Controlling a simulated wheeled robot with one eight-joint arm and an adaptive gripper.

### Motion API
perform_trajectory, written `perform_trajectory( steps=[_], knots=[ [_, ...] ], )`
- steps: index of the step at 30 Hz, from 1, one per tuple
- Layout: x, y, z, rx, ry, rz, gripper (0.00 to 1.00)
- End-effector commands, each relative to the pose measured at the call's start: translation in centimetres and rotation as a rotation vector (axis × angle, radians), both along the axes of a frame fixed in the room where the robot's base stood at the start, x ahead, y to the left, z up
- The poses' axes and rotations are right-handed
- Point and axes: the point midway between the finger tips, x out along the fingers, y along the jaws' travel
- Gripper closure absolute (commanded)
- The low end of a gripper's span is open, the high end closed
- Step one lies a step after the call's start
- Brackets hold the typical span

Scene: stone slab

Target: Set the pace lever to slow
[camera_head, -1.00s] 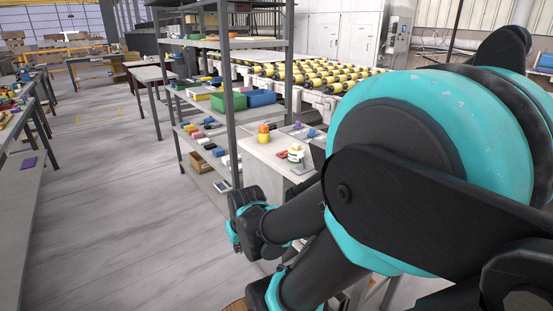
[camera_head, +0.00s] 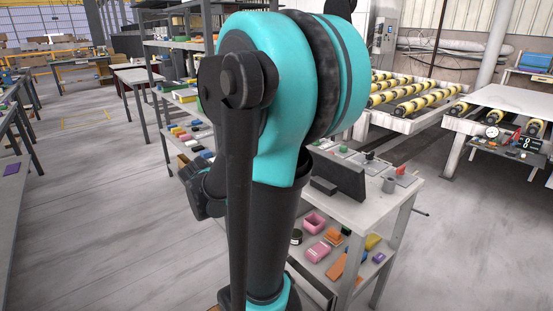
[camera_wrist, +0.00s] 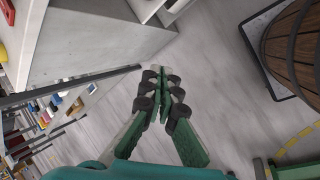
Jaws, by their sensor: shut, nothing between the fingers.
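My gripper (camera_wrist: 162,84) shows in the wrist view with its fingers together and nothing between them. It is over bare floor and touches nothing. In the head view my arm hides it. No lever marked as the pace lever can be made out. A control panel (camera_head: 505,150) at the far right of the head view carries a round white gauge (camera_head: 492,132), a black display (camera_head: 530,143) and small red and orange parts. A grey worktable (camera_head: 400,190) behind my arm carries small controls, including a red piece (camera_head: 401,170); their settings are too small to read.
My arm blocks the middle of the head view. A roller conveyor (camera_head: 415,98) stands behind the worktable. A shelf rack (camera_head: 165,100) stands at the left, with open floor before it. In the wrist view a wooden barrel (camera_wrist: 295,45) stands at the upper right, and a grey slab edge (camera_wrist: 85,45) lies upper left.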

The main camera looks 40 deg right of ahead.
Motion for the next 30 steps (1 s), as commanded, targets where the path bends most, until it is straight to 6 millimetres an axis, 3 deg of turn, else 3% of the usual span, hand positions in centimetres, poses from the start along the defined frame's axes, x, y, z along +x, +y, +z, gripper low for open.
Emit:
perform_trajectory(
  steps=[3, 6, 12, 18, 30],
  knots=[
    [3.7, -4.8, 3.2, -0.267, 0.202, 0.209, 1.0],
    [6.0, -8.0, 5.9, -0.453, 0.391, 0.349, 1.0],
    [9.1, -11.7, 9.8, -0.671, 0.688, 0.507, 1.0],
    [10.0, -12.7, 11.2, -0.732, 0.794, 0.55, 1.0],
    [10.0, -13.2, 10.9, -0.732, 0.795, 0.551, 1.0]
  ],
)
